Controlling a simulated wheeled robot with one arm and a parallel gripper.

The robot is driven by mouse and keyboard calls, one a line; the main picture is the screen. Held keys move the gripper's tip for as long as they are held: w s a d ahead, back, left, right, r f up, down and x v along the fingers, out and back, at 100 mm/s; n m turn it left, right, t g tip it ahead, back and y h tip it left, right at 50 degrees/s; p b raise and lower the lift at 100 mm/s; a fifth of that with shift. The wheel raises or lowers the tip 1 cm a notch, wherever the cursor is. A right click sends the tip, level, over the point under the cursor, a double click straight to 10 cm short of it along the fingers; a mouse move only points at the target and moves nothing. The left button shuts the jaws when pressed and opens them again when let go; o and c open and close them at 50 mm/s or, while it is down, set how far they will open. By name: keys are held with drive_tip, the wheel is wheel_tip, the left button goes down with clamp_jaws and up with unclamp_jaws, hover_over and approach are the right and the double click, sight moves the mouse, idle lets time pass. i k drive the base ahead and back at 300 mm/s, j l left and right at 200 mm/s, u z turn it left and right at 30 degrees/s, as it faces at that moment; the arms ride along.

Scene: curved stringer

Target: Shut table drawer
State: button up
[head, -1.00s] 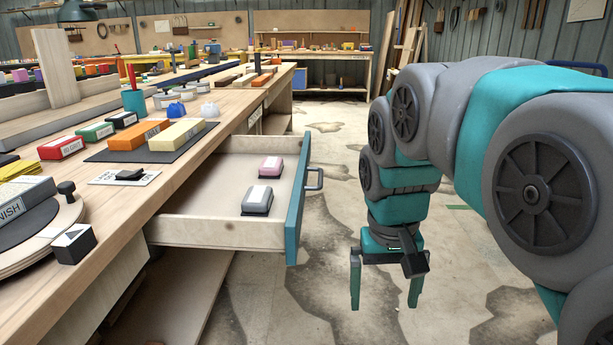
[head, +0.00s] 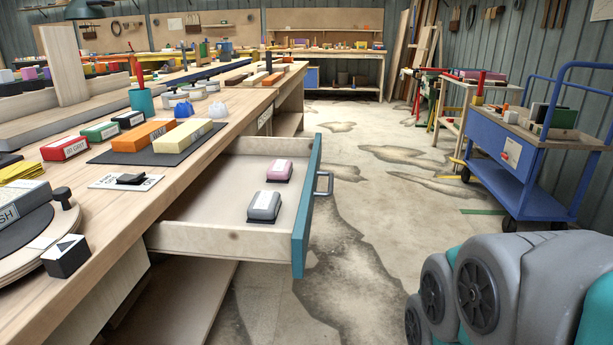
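The table drawer (head: 225,243) is pulled well out of the long wooden workbench (head: 105,245), toward the right. Its teal front panel (head: 306,215) carries a grey bar handle (head: 324,184) on the outer face. My gripper is out of view. Only my grey and teal arm links show at the lower right, apart from the drawer.
A blue cart (head: 520,175) stands against the right wall. Concrete floor (head: 380,215) to the right of the drawer is clear. The bench top holds several blocks, including orange (head: 143,136) and cream (head: 183,135) ones, plus a teal cup (head: 141,101).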

sight(209, 217)
drive_tip(key=i+l+u, duration=0.1)
drive_tip(key=i+u, duration=0.2)
drive_tip(key=i+l+u, duration=0.25)
drive_tip(key=i, duration=0.25)
drive_tip(key=i+l+u, duration=0.3)
drive_tip(key=i, duration=0.05)
